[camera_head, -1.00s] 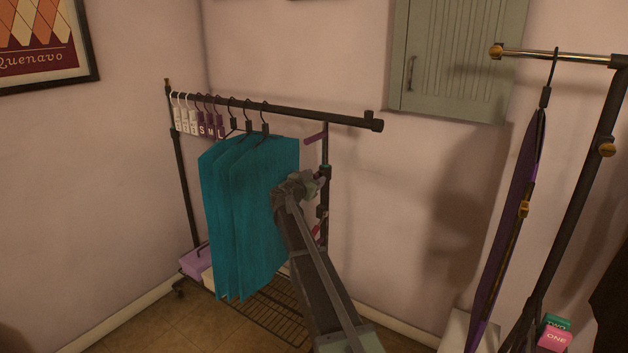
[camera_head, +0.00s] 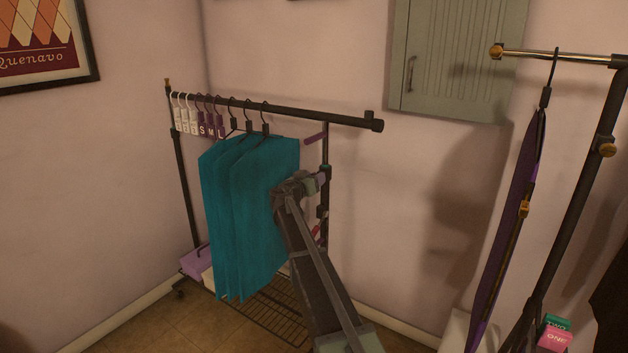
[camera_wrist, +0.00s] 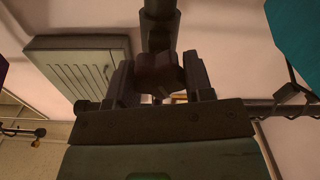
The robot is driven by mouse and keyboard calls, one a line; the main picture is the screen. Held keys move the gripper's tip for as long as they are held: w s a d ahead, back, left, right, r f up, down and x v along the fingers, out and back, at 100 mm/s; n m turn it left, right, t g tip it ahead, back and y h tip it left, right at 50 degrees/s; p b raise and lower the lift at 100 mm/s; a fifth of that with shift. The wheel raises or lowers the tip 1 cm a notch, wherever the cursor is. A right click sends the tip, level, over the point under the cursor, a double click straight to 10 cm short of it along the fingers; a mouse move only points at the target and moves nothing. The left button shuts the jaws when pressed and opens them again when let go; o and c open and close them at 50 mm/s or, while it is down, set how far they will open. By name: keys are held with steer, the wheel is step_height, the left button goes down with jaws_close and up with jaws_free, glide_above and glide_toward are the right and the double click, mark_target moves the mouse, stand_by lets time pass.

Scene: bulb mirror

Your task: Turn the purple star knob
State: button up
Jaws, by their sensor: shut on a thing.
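The knob (camera_wrist: 160,74) shows in the wrist view as a dark, reddish-brown lump between my two fingers. Its star shape and purple colour are hard to make out in this dim light. My gripper (camera_head: 319,181) is shut on it at the dark right upright (camera_head: 325,148) of the clothes rack. In the wrist view the dark post (camera_wrist: 158,28) rises just beyond the knob. Part of the knob is hidden by the fingers, and my arm covers part of the upright in the head view.
Teal garments (camera_head: 240,210) hang just left of my gripper. A short purple bar (camera_head: 316,138) sticks out above it. The rack's rail (camera_head: 300,115) runs overhead. A green wall cabinet (camera_head: 455,60) and a second rack (camera_head: 590,160) are to the right; bare wall lies between.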

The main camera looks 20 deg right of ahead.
steer(key=n, duration=0.4)
steer(key=shift+n, duration=0.3)
steer(key=n, duration=0.3)
steer(key=shift+w+a+f+n, duration=0.1)
steer(key=shift+n, duration=0.2)
steer(key=n, duration=0.3)
steer(key=shift+n, duration=0.3)
steer(key=shift+f+n, duration=0.1)
steer(key=shift+n, duration=1.7)
steer(key=o, duration=0.9)
